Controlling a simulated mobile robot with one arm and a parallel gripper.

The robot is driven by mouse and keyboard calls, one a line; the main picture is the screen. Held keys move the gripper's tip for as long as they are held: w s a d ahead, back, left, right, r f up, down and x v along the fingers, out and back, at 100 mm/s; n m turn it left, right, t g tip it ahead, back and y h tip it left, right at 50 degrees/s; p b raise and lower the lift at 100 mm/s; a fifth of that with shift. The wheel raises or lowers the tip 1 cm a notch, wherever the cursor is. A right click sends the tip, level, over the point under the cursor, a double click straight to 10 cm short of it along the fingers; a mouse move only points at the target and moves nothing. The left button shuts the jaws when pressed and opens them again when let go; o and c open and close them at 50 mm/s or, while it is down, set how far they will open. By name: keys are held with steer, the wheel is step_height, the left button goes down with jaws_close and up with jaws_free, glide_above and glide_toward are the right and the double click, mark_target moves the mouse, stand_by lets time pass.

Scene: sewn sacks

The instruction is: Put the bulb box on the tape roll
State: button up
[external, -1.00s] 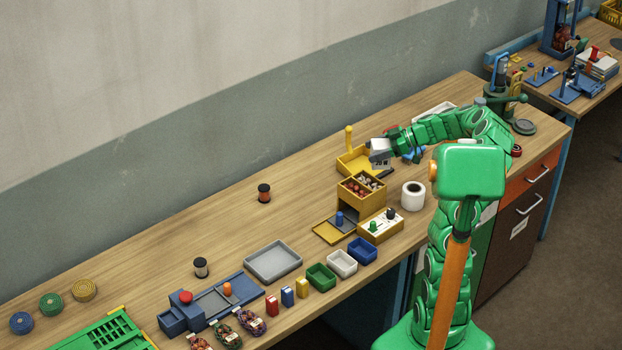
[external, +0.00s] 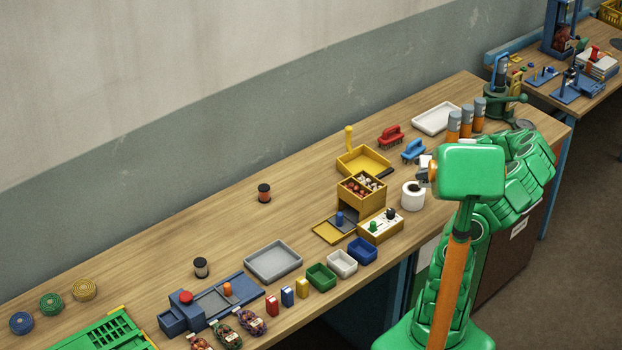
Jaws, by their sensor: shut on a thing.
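The tape roll (external: 413,196) is a white roll with a dark centre hole. It stands on the bench to the right of the yellow compartment box. My gripper (external: 423,174) is just above and to the right of the roll, mostly hidden behind my green arm. A small white piece (external: 426,160) shows at the gripper, apparently the bulb box it is shut on. Most of it is hidden, and I cannot tell whether it touches the roll.
The yellow compartment box (external: 361,192) holds small items left of the roll. Blue (external: 362,251), white and green bins line the front. The bench's back left is mostly clear.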

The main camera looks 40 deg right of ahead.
steer(key=shift+s, duration=0.2)
steer(key=shift+w+d+f, duration=1.35)
steer(key=shift+w+f, duration=0.35)
steer(key=shift+w, duration=0.25)
steer(key=shift+w+d+f, duration=1.25)
steer(key=shift+w+f, duration=0.3)
steer(key=shift+w, duration=0.3)
steer(key=shift+w+d+f, duration=1.25)
steer(key=shift+w+f, duration=0.35)
steer(key=shift+w, duration=0.25)
steer(key=shift+w+f, duration=0.1)
steer(key=shift+f, duration=1.5)
steer(key=shift+f, duration=0.15)
steer(key=o, duration=1.1)
